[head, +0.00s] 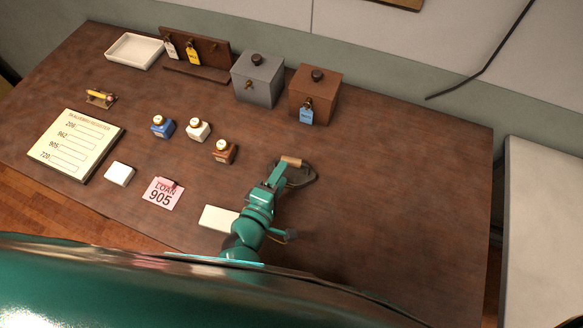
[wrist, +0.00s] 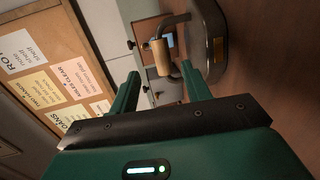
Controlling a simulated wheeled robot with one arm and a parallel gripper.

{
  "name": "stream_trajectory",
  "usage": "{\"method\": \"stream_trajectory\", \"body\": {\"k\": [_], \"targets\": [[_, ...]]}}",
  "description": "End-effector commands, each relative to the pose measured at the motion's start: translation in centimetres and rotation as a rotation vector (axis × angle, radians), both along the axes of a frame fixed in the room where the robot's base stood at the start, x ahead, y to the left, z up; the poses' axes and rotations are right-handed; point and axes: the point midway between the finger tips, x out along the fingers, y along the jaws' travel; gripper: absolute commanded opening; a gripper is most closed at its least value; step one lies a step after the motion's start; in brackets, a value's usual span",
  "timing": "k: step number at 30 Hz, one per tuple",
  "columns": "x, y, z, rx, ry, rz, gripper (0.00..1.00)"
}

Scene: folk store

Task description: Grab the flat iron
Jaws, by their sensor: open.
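The flat iron has a dark metal body (wrist: 212,42) and a light wooden handle (head: 291,161). It is on the brown table, right of the middle in the head view, and at the top of the wrist view. In the wrist view, its wooden handle (wrist: 161,57) appears just beyond the gap between my fingers. My green gripper (wrist: 160,86) is open and empty, one finger on each side of the handle's line. In the head view, my gripper (head: 278,173) is close to the handle; whether it touches cannot be told.
A white block (head: 218,219) lies left of my arm. The grey box (head: 258,80) and brown box (head: 314,96) stand behind. Small bottles (head: 225,151), a pink card (head: 162,193) and a register board (head: 70,145) are to the left. The table right of the iron is clear.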

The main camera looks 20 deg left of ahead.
Motion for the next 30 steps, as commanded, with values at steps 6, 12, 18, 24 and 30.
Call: {"method": "stream_trajectory", "body": {"k": [6, 12, 18, 24, 30], "targets": [[2.7, -0.4, -0.4, -0.002, 0.002, -0.008, 0.48], [3.6, -0.4, -0.6, 0.000, 0.001, -0.003, 0.48], [5.8, -0.7, -1.0, -0.003, 0.002, -0.008, 0.48], [7.9, -0.7, -1.7, 0.001, 0.001, -0.005, 0.48], [8.4, -0.8, -2.1, 0.001, 0.002, -0.002, 0.48]]}}
